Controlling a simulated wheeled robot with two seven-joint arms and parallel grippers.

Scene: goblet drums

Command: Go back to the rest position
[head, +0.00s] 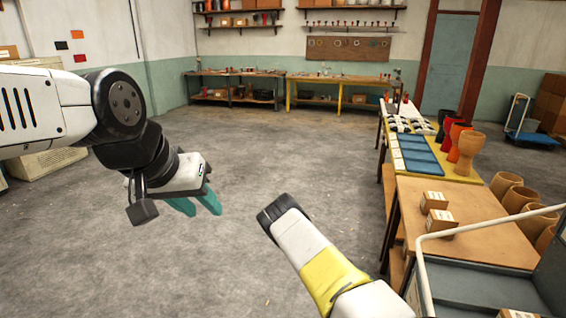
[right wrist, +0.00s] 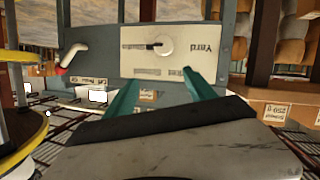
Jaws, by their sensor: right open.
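My left gripper (head: 202,208) hangs over bare floor at the left of the head view. Its two teal fingers point down and stand apart, with nothing between them. My right gripper (right wrist: 161,82) is open and empty in the right wrist view, its teal fingers wide apart. Beyond the fingers is a grey panel with a cream label plate (right wrist: 160,60). In the head view my right arm reaches up from the bottom edge, but its gripper does not show.
Goblet drums, including an orange one (head: 467,146), stand along the right table beside blue trays (head: 422,162). Small cartons (head: 440,222) sit on a nearer wooden table (head: 487,237). A railed grey cart (head: 470,284) is at lower right. The middle floor is clear.

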